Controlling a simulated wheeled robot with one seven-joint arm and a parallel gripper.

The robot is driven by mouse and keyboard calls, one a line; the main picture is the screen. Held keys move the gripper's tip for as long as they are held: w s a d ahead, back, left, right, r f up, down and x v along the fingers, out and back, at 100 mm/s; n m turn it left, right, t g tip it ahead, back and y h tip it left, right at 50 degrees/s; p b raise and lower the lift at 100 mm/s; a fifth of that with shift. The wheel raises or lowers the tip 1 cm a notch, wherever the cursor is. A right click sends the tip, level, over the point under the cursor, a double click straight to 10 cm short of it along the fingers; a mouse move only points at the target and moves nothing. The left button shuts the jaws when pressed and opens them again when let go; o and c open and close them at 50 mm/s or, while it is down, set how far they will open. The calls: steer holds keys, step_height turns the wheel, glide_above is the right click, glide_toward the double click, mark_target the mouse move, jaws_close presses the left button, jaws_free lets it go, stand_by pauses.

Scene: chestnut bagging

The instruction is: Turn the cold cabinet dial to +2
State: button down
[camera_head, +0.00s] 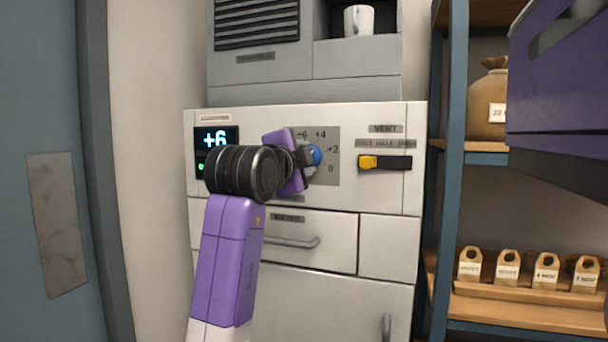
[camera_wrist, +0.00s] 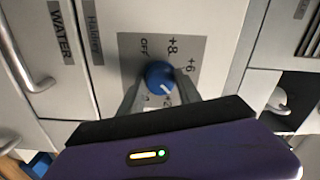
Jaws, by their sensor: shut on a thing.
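The blue dial knob (camera_head: 315,155) sits on a grey scale plate (camera_head: 326,177) on the white cold cabinet. Its labels +6, +4, +2 and 0 show in the head view. The display (camera_head: 215,139) reads +6. My gripper (camera_head: 305,156) is at the dial, shut on the knob. In the wrist view, the fingers of my gripper (camera_wrist: 160,88) stand on either side of the blue knob (camera_wrist: 157,74). A white pointer mark on the knob points to the lower right there. The right finger covers part of the scale, so I cannot tell the exact label at the pointer.
A yellow vent slider (camera_head: 368,162) is right of the dial. A drawer with a handle (camera_head: 295,242) is below. A white cup (camera_head: 359,20) stands above. Shelves at right hold a sack (camera_head: 487,105) and several small bags (camera_head: 508,267). A purple body (camera_head: 555,80) fills the upper right.

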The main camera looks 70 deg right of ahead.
steer(key=m+b, duration=0.3)
steer(key=m, duration=0.2)
steer(key=shift+s+m, duration=0.1)
steer(key=shift+m, duration=0.2)
stand_by(0.4)
steer(key=c, duration=0.8)
jaws_free()
steer(key=shift+c, duration=0.2)
steer(key=a, duration=0.7)
steer(key=shift+s+a, duration=0.25)
steer(key=shift+a, duration=0.1)
